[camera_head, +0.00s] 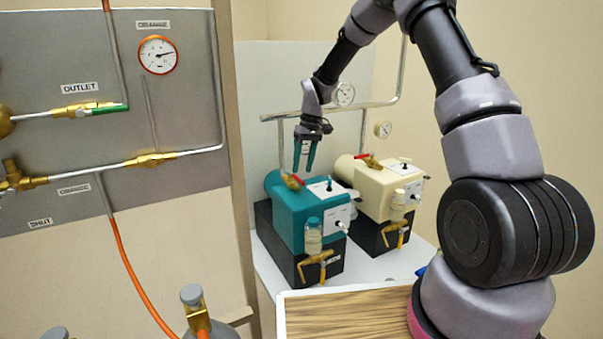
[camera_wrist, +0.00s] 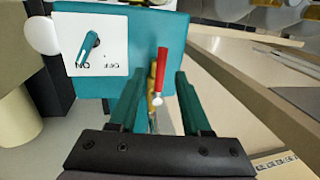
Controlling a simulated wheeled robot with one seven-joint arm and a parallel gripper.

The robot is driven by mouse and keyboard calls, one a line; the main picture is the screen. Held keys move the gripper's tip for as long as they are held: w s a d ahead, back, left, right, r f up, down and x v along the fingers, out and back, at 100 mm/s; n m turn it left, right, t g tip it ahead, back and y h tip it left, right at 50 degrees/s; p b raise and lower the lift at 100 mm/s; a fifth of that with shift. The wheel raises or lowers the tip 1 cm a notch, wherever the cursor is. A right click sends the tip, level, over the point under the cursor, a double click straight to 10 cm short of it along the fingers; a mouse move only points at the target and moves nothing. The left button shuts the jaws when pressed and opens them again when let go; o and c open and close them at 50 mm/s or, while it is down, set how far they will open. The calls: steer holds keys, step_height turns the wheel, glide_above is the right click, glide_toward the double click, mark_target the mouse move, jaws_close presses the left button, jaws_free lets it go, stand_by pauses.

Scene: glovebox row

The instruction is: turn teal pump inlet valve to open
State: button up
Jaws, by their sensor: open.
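The teal pump (camera_head: 297,209) stands on a black base on the bench, left of a cream pump. Its brass inlet valve (camera_head: 291,183) with a red lever sits on top at the back left, below a vertical pipe. My gripper (camera_head: 303,168) is open, fingers pointing down just above this valve. In the wrist view the red lever (camera_wrist: 162,75) lies between the two teal fingers (camera_wrist: 160,84), with a visible gap on each side. The lever runs roughly along the brass body (camera_wrist: 151,88) in that picture. The valve's exact setting is unclear.
The cream pump (camera_head: 375,190) with its own red-levered valve (camera_head: 369,160) stands close on the right. The pump's switch panel (camera_wrist: 98,45) is beside the lever. A grey gas panel (camera_head: 110,85) is at left; a wooden-topped surface (camera_head: 345,313) is in front.

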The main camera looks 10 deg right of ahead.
step_height(320, 180, up, 8)
steer(key=d, duration=0.1)
steer(key=shift+w+d+f, duration=0.2)
steer(key=shift+w, duration=0.1)
stand_by(0.3)
steer(key=s+d+r+m+t, duration=0.2)
steer(key=s+d+r, duration=0.2)
steer(key=s+r, duration=0.4)
steer(key=s+d+r+m+t, duration=0.2)
steer(key=s+d+r, duration=0.2)
steer(key=s+r, duration=0.45)
steer(key=s+d+r+m+t, duration=0.2)
steer(key=s, duration=0.6)
steer(key=s+d+r+m+t, duration=0.2)
steer(key=s+d+r, duration=0.1)
steer(key=s, duration=0.5)
steer(key=shift+s+d+m, duration=0.2)
steer(key=shift+d+m, duration=0.1)
steer(key=shift+m, duration=0.1)
